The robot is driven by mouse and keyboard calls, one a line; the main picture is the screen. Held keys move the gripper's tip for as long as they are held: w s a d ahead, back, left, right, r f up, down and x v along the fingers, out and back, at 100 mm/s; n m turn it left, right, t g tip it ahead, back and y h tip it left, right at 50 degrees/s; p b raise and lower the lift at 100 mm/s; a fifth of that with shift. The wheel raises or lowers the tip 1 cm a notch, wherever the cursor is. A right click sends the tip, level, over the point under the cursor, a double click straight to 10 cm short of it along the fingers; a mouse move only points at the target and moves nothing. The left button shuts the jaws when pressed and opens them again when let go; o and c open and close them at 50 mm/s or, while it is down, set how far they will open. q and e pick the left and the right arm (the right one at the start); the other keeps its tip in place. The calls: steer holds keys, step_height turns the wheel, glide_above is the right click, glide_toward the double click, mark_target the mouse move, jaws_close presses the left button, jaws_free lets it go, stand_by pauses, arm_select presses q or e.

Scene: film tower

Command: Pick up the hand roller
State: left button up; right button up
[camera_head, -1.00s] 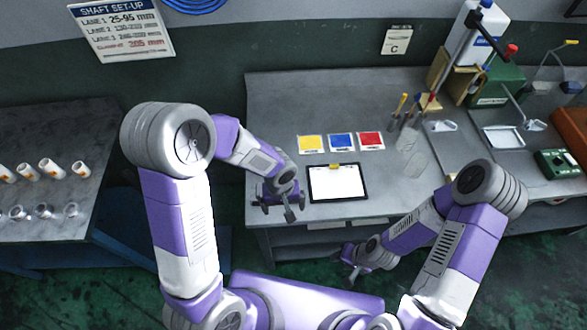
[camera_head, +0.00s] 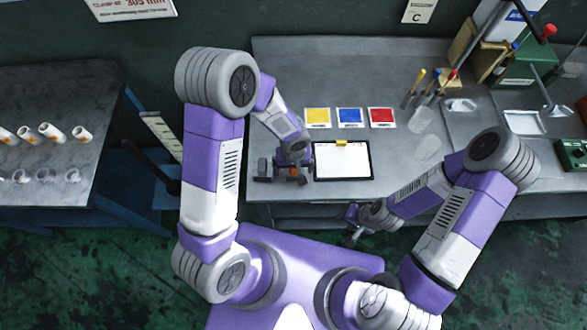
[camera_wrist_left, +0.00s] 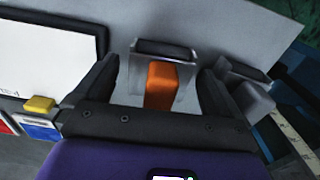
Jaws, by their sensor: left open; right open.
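The hand roller, with an orange handle (camera_wrist_left: 160,88) and a dark roller end (camera_wrist_left: 165,50), lies on the grey bench top between the fingers of my left gripper (camera_wrist_left: 155,88) in the left wrist view. The fingers are apart, one on each side, with a gap to it.
A clipboard (camera_head: 342,179) lies right beside my left gripper. A grey block (camera_wrist_left: 252,98) is close by the other finger. Yellow, blue and red cards (camera_head: 349,118) lie behind. Several tools stand farther right. A side table (camera_head: 50,90) holds several white cylinders.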

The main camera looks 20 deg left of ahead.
arm_select(q)
steer(key=shift+w, duration=0.1)
steer(key=c, duration=1.2)
steer(key=shift+r, duration=0.1)
step_height(320, 180, up, 10)
steer(key=shift+f+p, duration=0.1)
steer(key=shift+p, duration=0.65)
